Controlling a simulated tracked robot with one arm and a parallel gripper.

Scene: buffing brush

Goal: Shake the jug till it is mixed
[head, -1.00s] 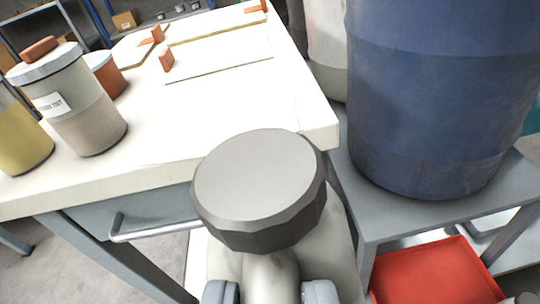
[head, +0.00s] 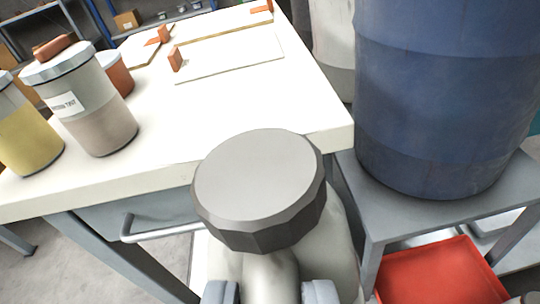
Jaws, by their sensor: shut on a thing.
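The jug (head: 335,250) is pale grey-white with a large dark grey faceted cap (head: 258,185). It is at the bottom centre of the head view, close to the camera, in front of the white table's near edge. My gripper (head: 271,292) shows as two grey-blue fingertips at the bottom edge, shut on the jug at its neck or handle. The jug's lower body is cut off by the frame, and its contents cannot be seen.
A white table (head: 200,130) holds a labelled jar (head: 95,115), a yellow jar (head: 25,140), an orange-brown pot (head: 115,75) and flat boards. A large blue barrel (head: 440,100) stands on a grey stand at right, above a red tray (head: 440,270).

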